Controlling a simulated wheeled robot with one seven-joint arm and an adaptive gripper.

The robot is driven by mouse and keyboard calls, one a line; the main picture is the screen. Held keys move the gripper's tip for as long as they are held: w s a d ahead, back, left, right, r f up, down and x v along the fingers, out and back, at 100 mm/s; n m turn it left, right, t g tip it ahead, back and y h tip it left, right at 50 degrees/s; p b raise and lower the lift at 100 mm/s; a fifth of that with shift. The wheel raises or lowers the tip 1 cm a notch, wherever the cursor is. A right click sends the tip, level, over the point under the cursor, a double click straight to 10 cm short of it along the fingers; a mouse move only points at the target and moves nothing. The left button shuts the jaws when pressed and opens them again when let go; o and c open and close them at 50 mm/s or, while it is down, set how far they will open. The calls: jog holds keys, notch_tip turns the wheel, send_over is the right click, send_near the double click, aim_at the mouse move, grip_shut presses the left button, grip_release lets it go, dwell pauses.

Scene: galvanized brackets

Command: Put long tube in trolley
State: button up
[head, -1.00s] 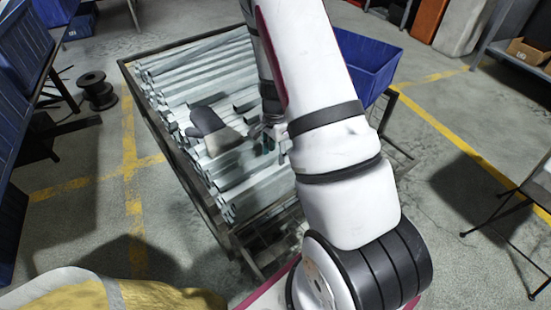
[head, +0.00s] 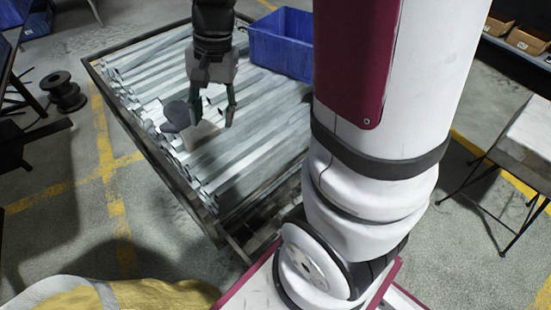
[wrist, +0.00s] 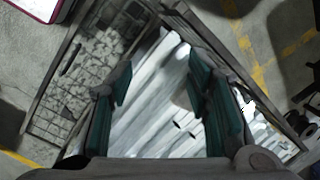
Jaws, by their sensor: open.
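Many long grey galvanized tubes (head: 258,128) lie side by side in a low, dark-framed trolley (head: 136,124). I cannot tell one particular long tube from the rest. My gripper (head: 213,117) hangs over the left middle of the pile, pointing down, with its fingers apart and nothing between them. In the wrist view, my gripper (wrist: 160,75) has its two green-padded fingers spread, with bright tubes (wrist: 150,110) beyond them. How far the fingertips are above the tubes is hard to tell. My arm hides the right part of the trolley in the head view.
A dark and beige glove (head: 176,114) lies on the tubes beside my gripper. A blue bin (head: 282,46) stands at the trolley's far right. A black spool (head: 63,94) is on the floor to the left. A table (head: 522,140) stands at right. Yellow cloth lies at bottom left.

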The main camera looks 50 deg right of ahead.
jog(key=s+a+r+n, duration=0.2)
jog(key=s+r+n, duration=0.1)
jog(key=s, duration=0.4)
jog(key=s+a+r+n+h, duration=0.1)
jog(key=s+a+r+n, duration=0.1)
jog(key=s, duration=0.6)
jog(key=s+a+r+n+h, duration=0.1)
jog(key=s+r+n, duration=0.3)
jog(key=s, duration=0.4)
jog(key=shift+a+n, duration=0.55)
jog(key=shift+n, duration=0.25)
jog(key=shift+s+r, duration=0.1)
notch_tip(320, 180, up, 27)
jog(key=t+p, duration=0.3)
jog(key=p, duration=2.2)
jog(key=shift+d+t, duration=0.2)
jog(key=shift+t, duration=0.1)
